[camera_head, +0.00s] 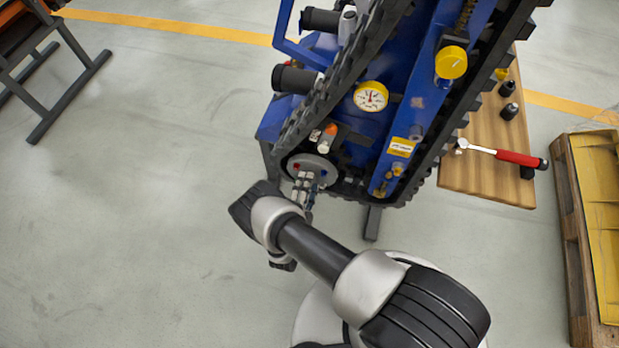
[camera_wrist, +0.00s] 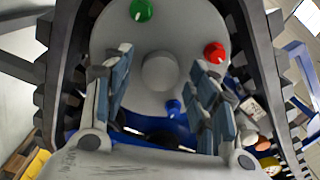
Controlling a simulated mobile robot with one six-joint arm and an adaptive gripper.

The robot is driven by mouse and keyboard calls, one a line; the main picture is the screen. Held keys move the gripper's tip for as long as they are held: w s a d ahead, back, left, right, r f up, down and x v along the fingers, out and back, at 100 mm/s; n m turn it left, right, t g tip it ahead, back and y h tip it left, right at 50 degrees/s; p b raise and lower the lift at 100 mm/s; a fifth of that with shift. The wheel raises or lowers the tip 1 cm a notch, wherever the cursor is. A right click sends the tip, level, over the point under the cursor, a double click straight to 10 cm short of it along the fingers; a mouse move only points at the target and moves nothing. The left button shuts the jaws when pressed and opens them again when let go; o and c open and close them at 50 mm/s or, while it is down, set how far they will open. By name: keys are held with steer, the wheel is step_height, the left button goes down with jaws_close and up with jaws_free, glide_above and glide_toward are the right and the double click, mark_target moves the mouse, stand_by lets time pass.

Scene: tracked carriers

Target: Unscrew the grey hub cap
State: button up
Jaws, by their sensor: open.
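The grey hub cap (camera_wrist: 160,71) is a small round grey knob in the middle of a larger grey disc (camera_wrist: 170,25) in the wrist view. The disc also shows in the head view (camera_head: 325,165), at the lower end of the near track, but the cap cannot be made out there. My gripper (camera_wrist: 163,62) is open, with one finger on each side of the cap in the picture. Clear gaps show between the cap and both fingers, and nothing is held. In the head view my gripper (camera_head: 304,188) is in front of the disc and partly covers it.
Green (camera_wrist: 143,10), red (camera_wrist: 215,52) and blue (camera_wrist: 174,108) knobs stand on the disc around the cap. The black toothed track (camera_wrist: 257,60) curves around it. A pressure gauge (camera_head: 370,96) sits above right. A wooden board (camera_head: 480,172) carries a red-handled ratchet (camera_head: 519,158).

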steer(key=m, duration=2.1)
steer(key=shift+c, duration=0.5)
steer(key=c, duration=0.8)
steer(key=shift+n, duration=4.9)
